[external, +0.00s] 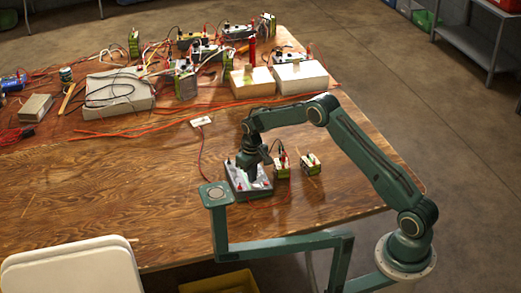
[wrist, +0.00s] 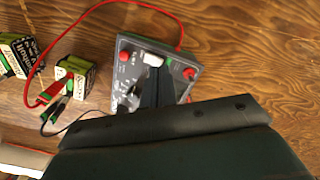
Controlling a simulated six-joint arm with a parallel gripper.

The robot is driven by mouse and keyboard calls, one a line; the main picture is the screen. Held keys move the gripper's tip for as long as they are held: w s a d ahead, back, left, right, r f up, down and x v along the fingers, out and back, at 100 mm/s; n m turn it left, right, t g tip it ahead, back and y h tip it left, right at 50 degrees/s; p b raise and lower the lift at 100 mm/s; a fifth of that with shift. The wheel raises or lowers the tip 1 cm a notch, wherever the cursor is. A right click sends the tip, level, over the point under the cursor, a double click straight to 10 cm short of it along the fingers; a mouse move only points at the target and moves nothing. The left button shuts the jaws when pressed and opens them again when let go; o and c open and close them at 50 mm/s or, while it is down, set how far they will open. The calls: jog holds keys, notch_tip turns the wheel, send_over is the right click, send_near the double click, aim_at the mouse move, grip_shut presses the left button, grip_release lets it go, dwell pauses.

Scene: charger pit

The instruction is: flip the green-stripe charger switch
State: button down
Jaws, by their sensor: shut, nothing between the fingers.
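The charger (external: 240,187) is a grey box near the table's front edge. In the wrist view the charger (wrist: 124,72) has a dark face with red terminals, a white piece (wrist: 153,59) that looks like the switch, and a small green mark (wrist: 169,63) beside it. My gripper (external: 251,178) points down over the charger, shut and empty. In the wrist view its fingertips (wrist: 156,72) lie right by the white piece. I cannot tell whether they touch it. The fingers hide part of the charger's face.
Two green batteries (external: 282,167) (external: 311,166) stand right of the charger, and clips sit on the nearer one. A red cable (wrist: 181,30) curls from the charger. Cardboard boxes (external: 252,82) and wired gear fill the table's back.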

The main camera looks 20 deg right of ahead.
aim_at(253, 185)
jog(key=shift+f, duration=0.9)
dwell(1.3)
jog(key=shift+r, duration=3.45)
jog(key=shift+r, duration=0.15)
